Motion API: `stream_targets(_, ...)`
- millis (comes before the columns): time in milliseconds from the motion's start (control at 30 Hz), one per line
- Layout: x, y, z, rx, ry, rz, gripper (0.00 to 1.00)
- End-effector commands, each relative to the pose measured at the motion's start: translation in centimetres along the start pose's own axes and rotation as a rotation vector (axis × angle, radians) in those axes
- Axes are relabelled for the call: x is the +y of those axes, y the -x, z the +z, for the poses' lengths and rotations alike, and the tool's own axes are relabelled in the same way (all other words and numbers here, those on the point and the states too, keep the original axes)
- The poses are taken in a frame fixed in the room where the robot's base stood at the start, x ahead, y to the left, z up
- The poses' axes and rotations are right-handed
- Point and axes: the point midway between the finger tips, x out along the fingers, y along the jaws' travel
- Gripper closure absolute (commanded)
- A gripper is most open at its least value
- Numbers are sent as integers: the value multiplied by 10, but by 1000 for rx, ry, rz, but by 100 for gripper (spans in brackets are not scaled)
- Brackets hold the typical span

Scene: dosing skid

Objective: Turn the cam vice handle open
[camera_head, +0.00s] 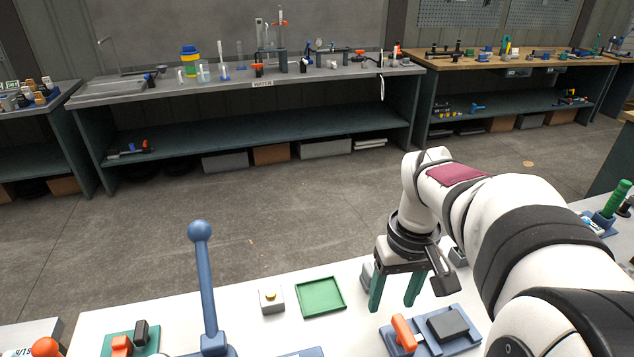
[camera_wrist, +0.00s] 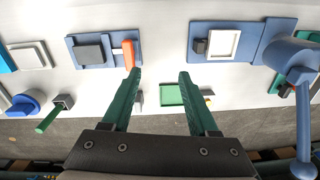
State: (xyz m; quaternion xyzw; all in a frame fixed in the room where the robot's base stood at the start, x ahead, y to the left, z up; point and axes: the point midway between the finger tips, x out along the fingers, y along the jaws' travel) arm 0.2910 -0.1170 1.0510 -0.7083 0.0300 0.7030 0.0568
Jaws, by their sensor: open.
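What looks like the cam vice is a blue base (camera_head: 462,318) with a dark block (camera_head: 447,324) and an orange handle (camera_head: 404,333), at the front of the white bench. In the wrist view the orange handle (camera_wrist: 129,54) stands at the right end of the blue base, beside the dark block (camera_wrist: 90,53). My gripper (camera_head: 393,300) has green fingers pointing down, spread apart and empty, behind the vice in the head view. In the wrist view the gripper (camera_wrist: 160,72) has its left fingertip just below the handle; I cannot tell whether they touch.
A tall blue lever with a ball end (camera_head: 204,280) rises at left, an obstacle. A green tray (camera_head: 320,297) and a small block with a yellow button (camera_head: 271,299) lie between. Another fixture with an orange part (camera_head: 121,346) sits further left. White bench surface is bare around the tray.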

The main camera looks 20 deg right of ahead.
Motion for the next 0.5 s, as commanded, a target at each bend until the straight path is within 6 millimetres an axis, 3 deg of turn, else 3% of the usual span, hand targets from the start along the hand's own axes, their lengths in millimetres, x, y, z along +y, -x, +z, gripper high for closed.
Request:
stream_targets(33, 28, -6, -16, -6, 32, 13, 40)
stream_targets(100, 56, -11, -31, -8, 85, 28, 40)
stream_targets(167, 68, -14, -37, -9, 113, 36, 40)
stream_targets(367, 71, -21, -38, -9, 125, 38, 40)
stream_targets(500, 71, -53, -37, -13, 125, 35, 40)
